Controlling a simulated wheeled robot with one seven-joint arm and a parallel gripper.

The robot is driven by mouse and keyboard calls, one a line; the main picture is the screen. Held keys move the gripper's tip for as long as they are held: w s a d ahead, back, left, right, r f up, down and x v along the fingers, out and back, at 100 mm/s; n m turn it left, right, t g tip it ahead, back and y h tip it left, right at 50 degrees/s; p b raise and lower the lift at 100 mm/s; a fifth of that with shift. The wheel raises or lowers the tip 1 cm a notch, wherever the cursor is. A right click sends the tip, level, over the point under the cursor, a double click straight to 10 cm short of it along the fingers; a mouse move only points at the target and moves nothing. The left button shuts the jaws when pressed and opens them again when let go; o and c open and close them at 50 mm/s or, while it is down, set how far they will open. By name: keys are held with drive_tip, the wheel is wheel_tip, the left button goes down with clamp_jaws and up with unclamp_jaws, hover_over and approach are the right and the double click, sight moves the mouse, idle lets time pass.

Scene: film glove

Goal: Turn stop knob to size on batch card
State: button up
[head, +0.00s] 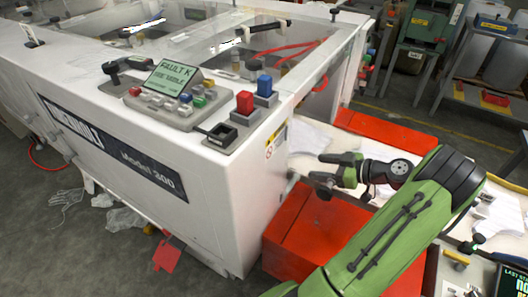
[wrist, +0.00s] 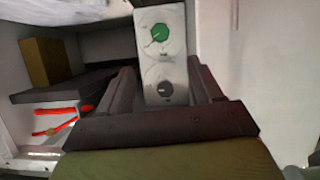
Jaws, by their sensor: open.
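In the wrist view a pale grey panel (wrist: 176,60) carries two round dials. The upper knob (wrist: 158,33) is green; the lower knob (wrist: 166,88) is dark grey. Each has small marks around it, too blurred to read, and I cannot tell which is the stop knob. My gripper (wrist: 164,82) is open, its dark fingers on either side of the panel's lower part, apparently empty. In the head view my gripper (head: 322,170) points left at the white machine's right side, close to it. The dials do not show there. I cannot make out a batch card for certain.
The white machine (head: 225,190) has a button console (head: 170,105) with a "FAULT" screen (head: 172,78). A red box (head: 310,225) stands below my gripper. Papers lie on the table at right.

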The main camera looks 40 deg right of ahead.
drive_tip(key=b+x, duration=0.2)
drive_tip(key=x, duration=1.3)
drive_tip(key=shift+a, duration=0.15)
drive_tip(key=shift+w, duration=0.1)
drive_tip(key=c, duration=1.1)
drive_tip(key=shift+o, duration=0.2)
drive_tip(key=shift+m+y, duration=0.3)
drive_tip(key=m+y, duration=0.1)
drive_tip(key=m, duration=0.1)
drive_tip(key=m+y+p, duration=0.1)
drive_tip(key=m+y, duration=0.1)
drive_tip(key=m, duration=0.1)
drive_tip(key=m+y+p, duration=0.1)
drive_tip(key=m+y, duration=0.1)
drive_tip(key=shift+d+f+m, duration=0.15)
drive_tip(key=shift+d+m, duration=0.15)
drive_tip(key=shift+d, duration=0.05)
